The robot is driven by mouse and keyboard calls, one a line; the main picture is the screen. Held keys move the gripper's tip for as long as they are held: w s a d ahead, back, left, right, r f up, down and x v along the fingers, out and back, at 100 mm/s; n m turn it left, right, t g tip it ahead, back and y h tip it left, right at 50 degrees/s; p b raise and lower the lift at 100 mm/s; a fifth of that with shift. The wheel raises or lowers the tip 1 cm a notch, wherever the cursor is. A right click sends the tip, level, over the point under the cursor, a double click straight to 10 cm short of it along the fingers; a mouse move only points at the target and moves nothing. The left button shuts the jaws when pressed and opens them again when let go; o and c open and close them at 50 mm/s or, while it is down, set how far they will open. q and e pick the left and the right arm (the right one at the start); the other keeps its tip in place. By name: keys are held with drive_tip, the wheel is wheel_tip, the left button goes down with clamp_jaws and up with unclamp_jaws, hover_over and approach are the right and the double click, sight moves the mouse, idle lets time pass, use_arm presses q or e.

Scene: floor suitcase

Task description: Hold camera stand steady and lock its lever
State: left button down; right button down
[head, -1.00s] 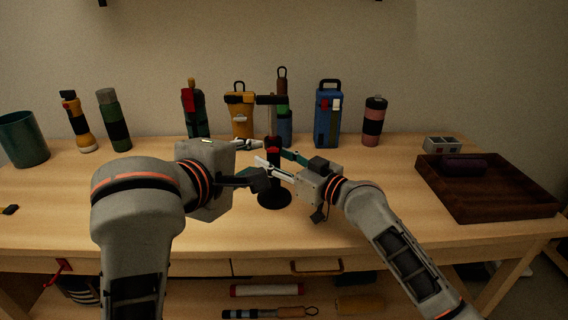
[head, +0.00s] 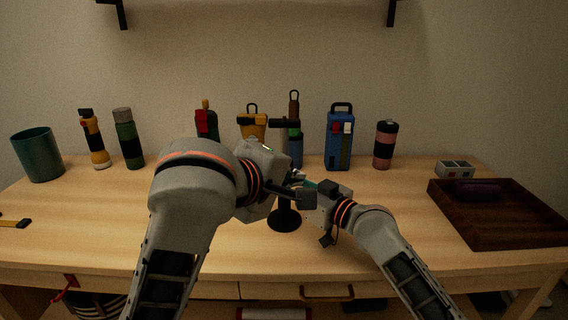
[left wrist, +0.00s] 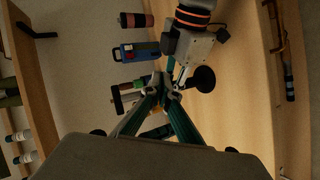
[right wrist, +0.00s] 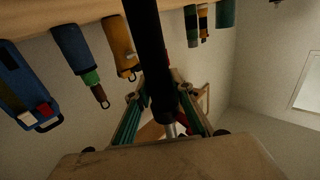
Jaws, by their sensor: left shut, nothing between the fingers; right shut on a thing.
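The camera stand stands upright on the table, with a black round base (head: 284,220) and a T-shaped top (head: 284,123). My right gripper (head: 308,187) comes from the right at mid-post and is shut on it. In the right wrist view the dark post (right wrist: 150,50) runs between its fingers. My left gripper (head: 296,177) is at the post from the left, its fingers shut and empty; they meet in the left wrist view (left wrist: 165,90). A red part (right wrist: 183,118) shows by the post in the right wrist view; I cannot tell if it is the lever.
Bottles and cases, including a blue case (head: 340,138) and a pink-and-black bottle (head: 385,145), line the back of the table. A teal bin (head: 38,155) stands at the left. A dark wooden tray (head: 500,228) lies at the right. The front table is mostly clear.

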use_arm(q)
drive_tip(key=w+d+r+m+g+y, duration=0.1)
drive_tip(key=w+d+m+g+y, duration=0.15)
drive_tip(key=d+m, duration=0.4)
drive_tip(key=w+a+r+m+g+y, duration=0.2)
drive_tip(key=a+r+m+g+y, duration=0.1)
drive_tip(key=a+r, duration=0.5)
wheel_tip(320, 180, up, 3)
drive_tip(key=shift+w+a+r+m+y, duration=0.2)
drive_tip(key=shift+w+m+y, duration=0.15)
drive_tip(key=shift+g, duration=0.25)
